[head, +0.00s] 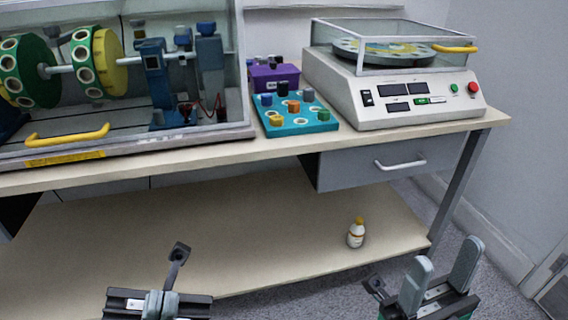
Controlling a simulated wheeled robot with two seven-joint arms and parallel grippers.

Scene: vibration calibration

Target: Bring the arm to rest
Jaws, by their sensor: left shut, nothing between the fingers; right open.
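My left gripper (156,303) is at the bottom left of the head view, shut with nothing between its fingers, in front of the bench's lower shelf. My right gripper (443,279) is at the bottom right, open and empty, with its two grey fingers apart and pointing up. Both grippers are in the space in front of the bench and look clear of it. Most of both arms is out of view below the frame.
The bench top (285,151) carries a clear-sided rotor machine (200,145), a teal tray of coloured pegs (297,127), a purple box (267,79) and a white balancing machine (350,95). A small bottle (356,234) stands on the lower shelf (270,225). The drawer (350,172) is closed.

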